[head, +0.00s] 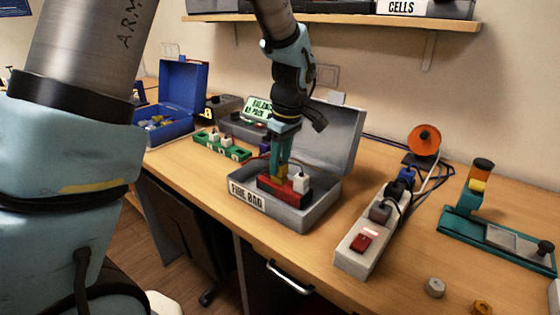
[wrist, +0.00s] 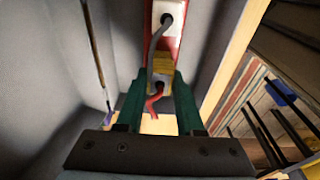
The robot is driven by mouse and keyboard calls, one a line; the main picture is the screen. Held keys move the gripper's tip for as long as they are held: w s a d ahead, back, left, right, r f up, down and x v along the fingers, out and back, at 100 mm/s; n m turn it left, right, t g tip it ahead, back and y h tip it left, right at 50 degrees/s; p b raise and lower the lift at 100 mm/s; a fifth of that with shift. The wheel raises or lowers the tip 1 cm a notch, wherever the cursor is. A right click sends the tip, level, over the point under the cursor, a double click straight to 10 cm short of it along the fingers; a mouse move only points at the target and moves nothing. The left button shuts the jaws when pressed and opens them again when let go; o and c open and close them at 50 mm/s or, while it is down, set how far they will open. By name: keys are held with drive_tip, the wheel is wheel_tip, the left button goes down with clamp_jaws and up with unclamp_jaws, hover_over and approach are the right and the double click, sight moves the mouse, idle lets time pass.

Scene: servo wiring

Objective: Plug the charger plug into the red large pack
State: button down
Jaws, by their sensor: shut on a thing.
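The red large pack (head: 270,188) lies in an open grey box labelled FIRE BAG (head: 322,207). Part of it also shows in the wrist view (wrist: 175,45). My gripper (head: 281,165) points down into the box, its teal fingers shut on the yellow charger plug (head: 281,172). In the wrist view the plug (wrist: 161,66) sits between the fingertips, with a red wire curling from it. The plug is at the pack's top; I cannot tell whether it is seated. A white connector (head: 301,182) with a grey lead stands on the pack beside the plug.
The box's raised lid (head: 340,138) stands behind my gripper. A green board with white connectors (head: 222,147) and an open blue box (head: 182,92) are to the left. A power strip (head: 358,245) with a red switch and a teal stand (head: 490,238) are to the right.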

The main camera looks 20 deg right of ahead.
sight(284, 165)
drive_tip(key=shift+f, duration=0.35)
drive_tip(key=shift+c, duration=2.3)
unclamp_jaws()
drive_tip(key=shift+r, duration=0.1)
wheel_tip(284, 165, up, 11)
drive_tip(key=s+b, duration=0.1)
drive_tip(key=b, duration=0.1)
drive_tip(key=shift+s+d+f, duration=0.2)
drive_tip(key=shift+d, duration=0.2)
drive_tip(key=shift+a, duration=0.1)
drive_tip(key=w+a+f+m, duration=0.2)
drive_tip(key=a+f, duration=0.1)
drive_tip(key=a, duration=0.5)
drive_tip(key=w+a+f+m, duration=0.1)
drive_tip(key=a+f, duration=0.2)
drive_tip(key=a, duration=0.5)
drive_tip(key=s+a+f+m, duration=0.2)
drive_tip(key=a, duration=0.5)
drive_tip(key=s+a+f+m+h, duration=0.1)
drive_tip(key=s+a+f+m, duration=0.1)
drive_tip(key=a, duration=0.5)
drive_tip(key=shift+s+a+f, duration=0.4)
drive_tip(key=shift+s+f, duration=0.4)
